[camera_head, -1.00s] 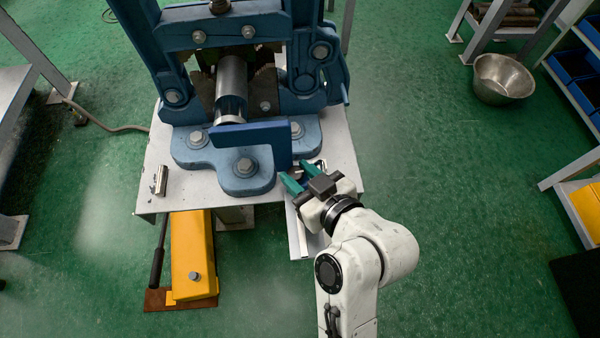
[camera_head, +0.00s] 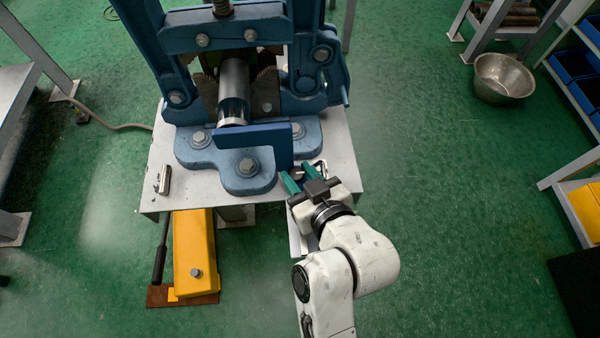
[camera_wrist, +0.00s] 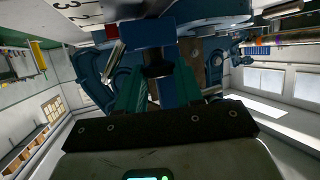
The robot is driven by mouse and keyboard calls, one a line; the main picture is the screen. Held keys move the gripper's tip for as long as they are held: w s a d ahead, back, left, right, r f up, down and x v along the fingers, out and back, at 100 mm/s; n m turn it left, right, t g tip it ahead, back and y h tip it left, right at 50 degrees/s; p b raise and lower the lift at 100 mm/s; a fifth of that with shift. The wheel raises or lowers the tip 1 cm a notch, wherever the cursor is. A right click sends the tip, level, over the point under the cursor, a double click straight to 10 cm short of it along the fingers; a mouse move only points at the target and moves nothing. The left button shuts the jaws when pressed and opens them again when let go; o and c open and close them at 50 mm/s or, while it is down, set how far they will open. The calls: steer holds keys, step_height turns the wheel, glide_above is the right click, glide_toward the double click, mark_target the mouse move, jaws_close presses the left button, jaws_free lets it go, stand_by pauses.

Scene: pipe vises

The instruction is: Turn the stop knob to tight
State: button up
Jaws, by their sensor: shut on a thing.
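The stop knob (camera_wrist: 157,70) is small and dark in the wrist view, just below a blue block (camera_wrist: 148,33). My gripper (camera_wrist: 158,90) has green fingers on both sides of the knob and is shut on it. In the head view my gripper (camera_head: 301,177) is at the front right of the vise table, right of the upright blue stop plate (camera_head: 253,141). The knob is mostly hidden there by the fingers. Any tightness mark on the knob cannot be made out.
The blue pipe vise (camera_head: 228,170) holds a grey pipe (camera_head: 233,85) on the table. A scale strip (camera_wrist: 78,12) with numbers shows in the wrist view. A yellow pedal (camera_head: 193,255) stands on the floor at front left. Floor to the right is clear up to a metal bowl (camera_head: 503,78).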

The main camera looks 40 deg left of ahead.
steer(key=o, duration=0.7)
steer(key=v, duration=1)
steer(key=shift+d, duration=0.4)
steer(key=shift+s, duration=0.1)
steer(key=w+d+f+m+h+p, duration=0.1)
steer(key=d+f+m+h, duration=0.3)
steer(key=d, duration=0.7)
steer(key=w+d+f+m+h+p, duration=0.1)
steer(key=d+f+m+h+p, duration=0.2)
steer(key=d, duration=0.7)
steer(key=s+d+f+m+g+h, duration=0.1)
steer(key=s+d+f+m+h, duration=0.1)
steer(key=s+d, duration=0.3)
steer(key=s+d+f+m+g+h, duration=0.2)
steer(key=s+d+m, duration=0.3)
steer(key=d, duration=0.7)
steer(key=shift+s+f+m+h+p, duration=0.3)
steer(key=shift+s+f+h+p, duration=0.2)
steer(key=shift+h, duration=0.4)
